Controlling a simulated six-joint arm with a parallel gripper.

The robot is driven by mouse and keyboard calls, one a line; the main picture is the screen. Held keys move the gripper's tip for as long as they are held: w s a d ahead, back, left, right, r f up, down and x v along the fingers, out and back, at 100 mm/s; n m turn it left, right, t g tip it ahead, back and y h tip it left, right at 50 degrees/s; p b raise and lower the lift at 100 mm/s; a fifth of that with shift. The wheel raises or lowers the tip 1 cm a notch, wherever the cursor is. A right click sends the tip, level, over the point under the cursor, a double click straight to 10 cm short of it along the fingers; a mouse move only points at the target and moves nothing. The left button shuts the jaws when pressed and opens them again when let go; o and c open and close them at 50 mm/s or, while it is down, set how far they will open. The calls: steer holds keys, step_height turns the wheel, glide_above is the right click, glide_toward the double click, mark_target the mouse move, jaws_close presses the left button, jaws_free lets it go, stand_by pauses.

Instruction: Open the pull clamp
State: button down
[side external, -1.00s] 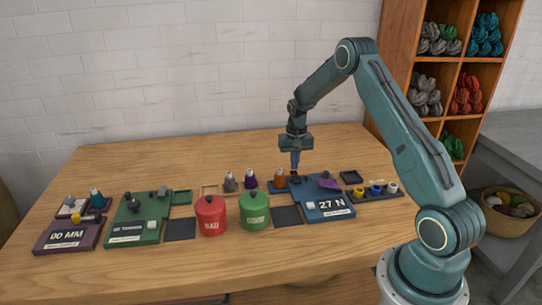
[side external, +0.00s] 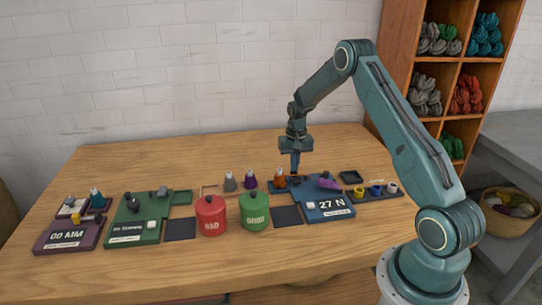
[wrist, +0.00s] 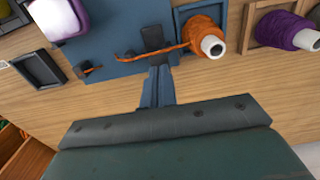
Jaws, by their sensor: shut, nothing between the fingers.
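I take this board to be the pull tester. In the wrist view, a dark block (wrist: 152,38) on the blue board has an orange strand across it. I cannot tell which of these parts is the pull clamp. My gripper (side external: 295,172) points down at the board's back left edge. Its fingers (wrist: 158,82) are shut and empty, close beside the dark block.
An orange cone (wrist: 203,38) and a purple cone (wrist: 285,30) stand close to my fingers. Red (side external: 210,216) and green (side external: 254,211) canisters stand left of the blue board. The table's front strip is clear.

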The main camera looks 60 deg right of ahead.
mark_target(293, 174)
steer(key=shift+f, duration=0.75)
stand_by(0.6)
steer(key=shift+r, duration=3.55)
steer(key=s+a+r+n+t, duration=0.15)
steer(key=s+a+r, duration=0.25)
steer(key=a+r, duration=0.5)
steer(key=s+a+r+n+t, duration=0.1)
steer(key=s+a+r+n, duration=0.25)
steer(key=a+r, duration=0.6)
steer(key=s+a+r+n+t, duration=0.1)
steer(key=s+a, duration=0.4)
steer(key=s, duration=0.5)
steer(key=s+a+r+n+t, duration=0.2)
steer(key=s+a, duration=0.3)
steer(key=s, duration=0.5)
steer(key=shift+s+r+n, duration=0.3)
steer(key=shift+r+n, duration=0.2)
steer(key=shift+r, duration=0.2)
